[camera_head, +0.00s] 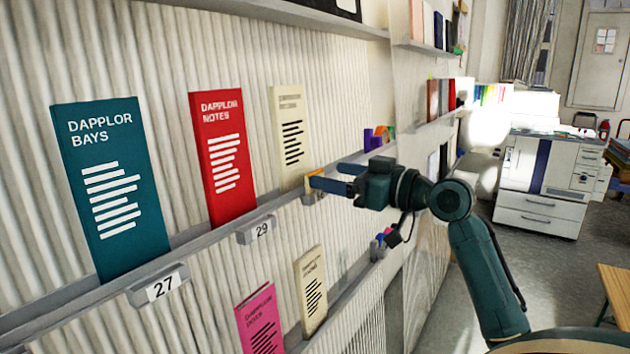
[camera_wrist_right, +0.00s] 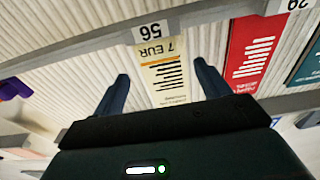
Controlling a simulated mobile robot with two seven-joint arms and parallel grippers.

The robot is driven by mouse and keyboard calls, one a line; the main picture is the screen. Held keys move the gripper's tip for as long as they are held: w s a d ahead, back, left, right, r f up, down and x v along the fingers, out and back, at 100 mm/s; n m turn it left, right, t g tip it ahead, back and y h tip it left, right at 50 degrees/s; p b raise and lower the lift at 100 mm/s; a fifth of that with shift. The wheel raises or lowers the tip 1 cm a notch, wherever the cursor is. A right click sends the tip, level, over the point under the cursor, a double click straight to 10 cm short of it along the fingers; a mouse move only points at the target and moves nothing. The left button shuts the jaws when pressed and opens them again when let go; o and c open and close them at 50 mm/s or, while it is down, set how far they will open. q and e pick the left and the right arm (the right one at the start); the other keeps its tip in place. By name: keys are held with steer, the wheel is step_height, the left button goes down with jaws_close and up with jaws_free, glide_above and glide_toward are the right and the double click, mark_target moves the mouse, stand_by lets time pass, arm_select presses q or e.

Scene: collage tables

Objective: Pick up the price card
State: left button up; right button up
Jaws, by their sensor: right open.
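The price card (camera_wrist_right: 161,48) is cream with an orange stripe and reads "7 EUR". It stands at the foot of a cream leaflet (camera_wrist_right: 168,85), behind the ledge label 56 (camera_wrist_right: 150,30). In the head view only a small cream and orange part of the card (camera_head: 308,183) shows beside the fingertips. My right gripper (camera_head: 326,176) is open and empty in front of the cream leaflet. In the right wrist view its fingers (camera_wrist_right: 161,70) are on either side of the leaflet, apart from the card. My left gripper is not in view.
A red leaflet (camera_head: 220,155) and a teal leaflet (camera_head: 112,185) stand left on the same ledge (camera_head: 205,235). Pink (camera_head: 260,318) and cream (camera_head: 312,288) leaflets stand on the lower ledge. A purple object (camera_head: 376,138) sits beyond the gripper.

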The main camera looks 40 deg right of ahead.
mark_target(316, 173)
steer(key=p+x, duration=0.2)
steer(key=x, duration=0.3)
steer(key=shift+f, duration=0.1)
steer(key=shift+c, duration=0.3)
steer(key=c, duration=1)
steer(key=shift+o, duration=0.2)
